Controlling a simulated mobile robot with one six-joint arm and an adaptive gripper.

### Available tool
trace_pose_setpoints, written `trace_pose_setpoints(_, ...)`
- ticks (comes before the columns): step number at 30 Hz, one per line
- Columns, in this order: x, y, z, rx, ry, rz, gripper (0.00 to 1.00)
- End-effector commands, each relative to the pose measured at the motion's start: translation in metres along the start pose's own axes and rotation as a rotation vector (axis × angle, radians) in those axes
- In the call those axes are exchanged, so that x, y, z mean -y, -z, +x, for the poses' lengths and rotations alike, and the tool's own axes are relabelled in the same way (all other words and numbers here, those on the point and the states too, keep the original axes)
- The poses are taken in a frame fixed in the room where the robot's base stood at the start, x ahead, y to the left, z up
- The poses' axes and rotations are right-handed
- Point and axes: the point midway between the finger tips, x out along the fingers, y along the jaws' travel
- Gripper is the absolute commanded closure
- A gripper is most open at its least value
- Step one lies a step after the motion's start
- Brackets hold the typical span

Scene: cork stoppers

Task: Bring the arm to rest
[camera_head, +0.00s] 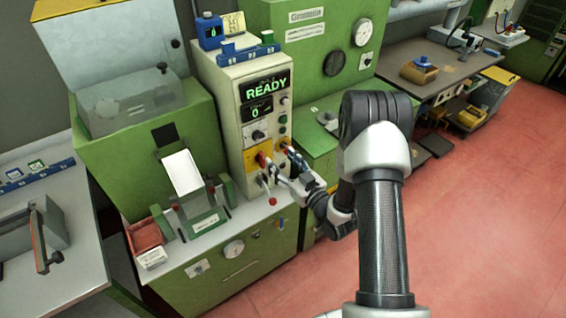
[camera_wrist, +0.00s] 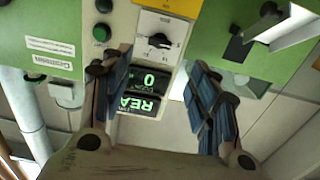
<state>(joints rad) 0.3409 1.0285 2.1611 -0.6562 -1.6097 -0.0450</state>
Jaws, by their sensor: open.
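My gripper (camera_head: 276,168) is open and empty in front of the lower part of the cream control panel (camera_head: 232,130). My arm reaches in from the right of the head view, with its elbow high and the wrist low by the panel. In the wrist view my gripper (camera_wrist: 155,95) shows its two blue-padded fingers spread wide apart. Between and beyond them are the panel's display (camera_wrist: 147,90), upside down, and a black rotary knob (camera_wrist: 158,41). In the head view the display (camera_head: 265,93) reads READY and 0. A red control at the panel's yellow section sits close to the fingers.
The green machine (camera_head: 230,272) carries a chute with a white plate (camera_head: 183,172) and a red tray (camera_head: 145,234). A grey bench (camera_head: 60,260) stands at left. A workbench (camera_head: 395,62) stands at the back right. The red floor (camera_head: 480,220) at right is clear.

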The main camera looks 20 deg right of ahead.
Motion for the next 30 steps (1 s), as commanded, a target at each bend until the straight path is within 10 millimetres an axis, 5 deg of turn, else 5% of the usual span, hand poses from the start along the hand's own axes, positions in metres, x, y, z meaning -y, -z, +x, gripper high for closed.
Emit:
trace_pose_setpoints(14, -0.002, 0.007, 0.005, 0.023, -0.004, -0.018, 0.45)
trace_pose_setpoints(23, -0.017, 0.075, 0.017, 0.298, -0.099, -0.142, 0.45)
trace_pose_setpoints(30, -0.015, 0.136, -0.028, 0.548, -0.226, -0.151, 0.45)
